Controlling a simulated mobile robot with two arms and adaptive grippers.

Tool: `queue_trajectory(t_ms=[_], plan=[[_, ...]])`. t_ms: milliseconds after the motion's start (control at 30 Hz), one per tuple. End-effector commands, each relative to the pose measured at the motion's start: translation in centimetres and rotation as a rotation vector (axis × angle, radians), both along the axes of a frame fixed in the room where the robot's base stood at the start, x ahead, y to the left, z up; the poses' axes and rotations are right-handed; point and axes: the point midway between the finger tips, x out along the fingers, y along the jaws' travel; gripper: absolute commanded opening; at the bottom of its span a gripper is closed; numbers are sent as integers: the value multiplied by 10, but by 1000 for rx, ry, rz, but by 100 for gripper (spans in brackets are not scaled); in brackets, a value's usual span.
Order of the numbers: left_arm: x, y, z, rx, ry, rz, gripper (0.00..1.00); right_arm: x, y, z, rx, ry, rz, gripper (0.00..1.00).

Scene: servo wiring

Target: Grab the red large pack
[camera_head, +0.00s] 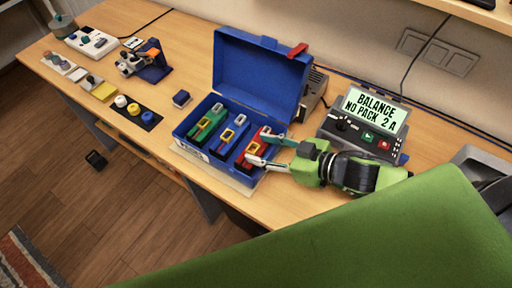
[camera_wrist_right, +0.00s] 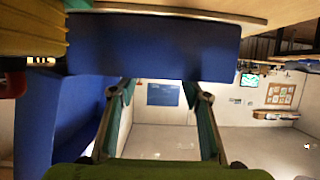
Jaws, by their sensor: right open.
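The red pack (camera_head: 258,139) with a yellow connector lies in the right compartment of the open blue case (camera_head: 180,133). My right gripper (camera_head: 259,149) reaches in from the right, its fingers open and spread around or just above the red pack. I cannot tell whether they touch it. In the right wrist view both fingers (camera_wrist_right: 163,92) stand wide apart, with nothing visible held between them. A blue case wall (camera_wrist_right: 150,45) fills the upper part there. My left gripper is not in view.
A green pack (camera_head: 207,124) and a blue pack (camera_head: 228,139) lie beside the red one. The raised lid (camera_head: 258,75) stands behind. A charger (camera_head: 365,128) reading "BALANCE NO PACK 2 A" stands right.

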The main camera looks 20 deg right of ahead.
Motion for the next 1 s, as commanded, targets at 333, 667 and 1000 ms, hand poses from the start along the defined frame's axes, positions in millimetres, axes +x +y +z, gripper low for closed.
queue_trajectory(t_ms=[333,667,1000], plan=[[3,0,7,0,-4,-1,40,16,13,-8,-1,-2,2,44],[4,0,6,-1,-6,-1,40,16,13,-9,0,0,1,13],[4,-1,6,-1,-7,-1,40,17,14,-6,2,-6,3,0]])
